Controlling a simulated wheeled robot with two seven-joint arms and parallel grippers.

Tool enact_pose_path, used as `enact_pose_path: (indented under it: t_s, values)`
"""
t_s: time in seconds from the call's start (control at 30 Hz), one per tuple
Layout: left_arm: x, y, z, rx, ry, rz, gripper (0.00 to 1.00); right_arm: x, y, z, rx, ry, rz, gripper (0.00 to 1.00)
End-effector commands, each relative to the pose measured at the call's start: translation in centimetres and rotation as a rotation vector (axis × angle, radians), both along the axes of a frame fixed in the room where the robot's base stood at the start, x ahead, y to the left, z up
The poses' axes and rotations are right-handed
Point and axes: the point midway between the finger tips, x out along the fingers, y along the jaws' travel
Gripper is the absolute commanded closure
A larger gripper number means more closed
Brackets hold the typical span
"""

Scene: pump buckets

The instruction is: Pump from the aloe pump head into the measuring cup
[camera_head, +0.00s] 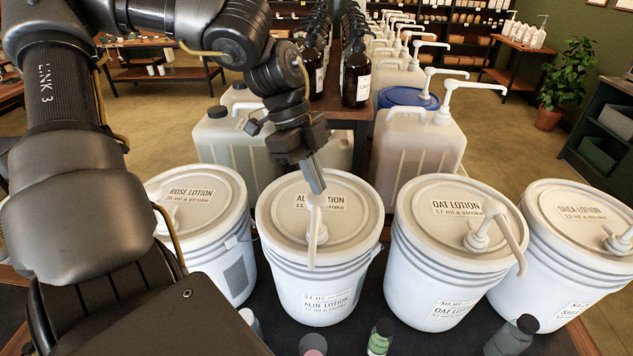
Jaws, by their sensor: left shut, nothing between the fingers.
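The aloe lotion bucket (318,275) is white, with a cream lid and an aloe label, and stands second from the left in the row. Its white pump head (314,222) rises from the lid, with its spout pointing toward the front. My left gripper (317,188) is shut and empty, pointing down at the top of the aloe pump head. It looks to be touching or just above it; I cannot tell which. No measuring cup can be made out. My right gripper is not in view.
The rose bucket (228,263) stands left, partly behind my arm. The oat bucket (420,275) and shea bucket (560,260) stand right, with pumps. Small bottles, one green-labelled (380,338), stand in front on the dark surface. Large jugs (415,150) and dark bottles (356,75) stand behind.

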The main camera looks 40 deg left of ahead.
Motion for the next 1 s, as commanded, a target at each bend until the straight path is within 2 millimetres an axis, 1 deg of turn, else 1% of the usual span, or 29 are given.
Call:
enact_pose_path:
  t_s: [0.43,0.8,0.87,1.0]
  values:
    - [0.0,0.0,-0.1,0.000,0.000,0.000,1.00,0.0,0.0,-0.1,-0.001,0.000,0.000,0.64]
    - [0.0,0.0,-1.8,0.000,0.000,0.000,1.00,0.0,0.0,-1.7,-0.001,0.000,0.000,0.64]
    - [0.0,0.0,-1.5,0.000,0.000,0.000,1.00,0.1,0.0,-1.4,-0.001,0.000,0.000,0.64]
    - [0.0,0.0,-1.8,0.000,0.000,0.000,1.00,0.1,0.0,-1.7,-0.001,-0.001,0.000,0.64]
